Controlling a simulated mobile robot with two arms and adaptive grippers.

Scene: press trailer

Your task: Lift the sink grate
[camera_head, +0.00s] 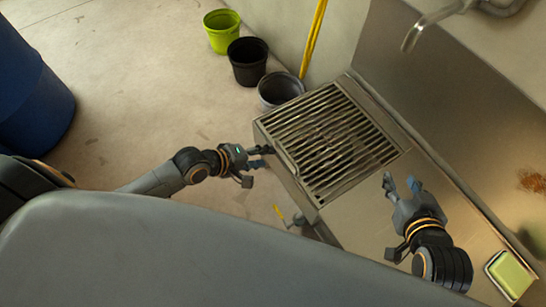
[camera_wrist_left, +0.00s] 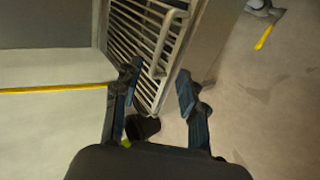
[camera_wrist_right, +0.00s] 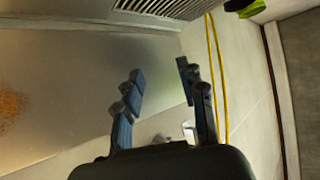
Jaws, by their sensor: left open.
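The sink grate (camera_head: 328,140) is a slatted metal rack lying in the top of the metal sink unit, in the middle of the head view. My left gripper (camera_head: 262,160) is open beside the left side of the sink. In the left wrist view, the grate's slats (camera_wrist_left: 142,32) show beyond the open left fingers (camera_wrist_left: 158,84); I cannot tell whether they touch it. My right gripper (camera_head: 402,182) is open and empty over the plain counter, right of the grate. In the right wrist view its fingers (camera_wrist_right: 160,74) are apart, with the grate (camera_wrist_right: 165,7) at the top edge.
A faucet (camera_head: 412,37) overhangs the counter at the back. Green (camera_head: 222,35), black (camera_head: 248,65) and grey (camera_head: 281,92) buckets stand on the floor beyond the sink, near a yellow pole (camera_head: 314,38). A sponge (camera_head: 511,274) in a tray lies at lower right. A blue barrel (camera_head: 32,95) stands far left.

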